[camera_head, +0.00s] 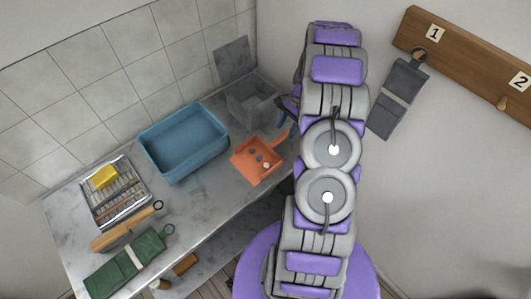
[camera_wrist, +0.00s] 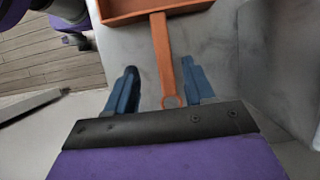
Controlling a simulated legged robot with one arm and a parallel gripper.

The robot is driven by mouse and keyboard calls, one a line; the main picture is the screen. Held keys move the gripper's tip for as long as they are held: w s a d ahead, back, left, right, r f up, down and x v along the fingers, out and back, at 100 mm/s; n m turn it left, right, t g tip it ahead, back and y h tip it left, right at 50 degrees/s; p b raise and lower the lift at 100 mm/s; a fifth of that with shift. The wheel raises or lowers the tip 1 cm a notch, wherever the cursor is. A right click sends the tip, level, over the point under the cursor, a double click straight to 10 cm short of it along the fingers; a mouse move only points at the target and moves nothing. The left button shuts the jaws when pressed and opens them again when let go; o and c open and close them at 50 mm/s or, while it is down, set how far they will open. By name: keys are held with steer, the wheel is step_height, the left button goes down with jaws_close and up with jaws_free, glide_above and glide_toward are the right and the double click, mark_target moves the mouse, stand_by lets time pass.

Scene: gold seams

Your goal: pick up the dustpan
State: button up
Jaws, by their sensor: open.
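The orange dustpan (camera_head: 257,161) lies on the marble counter at its right end, with a few small round things in its pan. Its handle points up and right toward my gripper, which is mostly hidden behind my arm; a blue finger (camera_head: 282,118) shows. In the wrist view the pan's edge (camera_wrist: 130,10) is at the top. The handle (camera_wrist: 164,60) runs down between the two blue fingertips of my gripper (camera_wrist: 162,84). The fingers are apart, one on each side of the handle, with gaps visible. The ring at the handle's end is near the gripper's palm.
A blue basin (camera_head: 185,142) stands left of the dustpan, and a grey translucent bin (camera_head: 250,100) stands behind it. A numbered peg board (camera_head: 470,55) is on the right wall.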

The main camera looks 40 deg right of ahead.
mark_target(280, 138)
steer(key=shift+w+a+b+x, duration=0.15)
steer(key=shift+b+x, duration=0.3)
steer(key=shift+x, duration=1.2)
steer(key=shift+w+a+b+x, duration=0.1)
steer(key=shift+b+x, duration=0.35)
steer(key=shift+x, duration=1.2)
steer(key=shift+r, duration=0.15)
jaws_close()
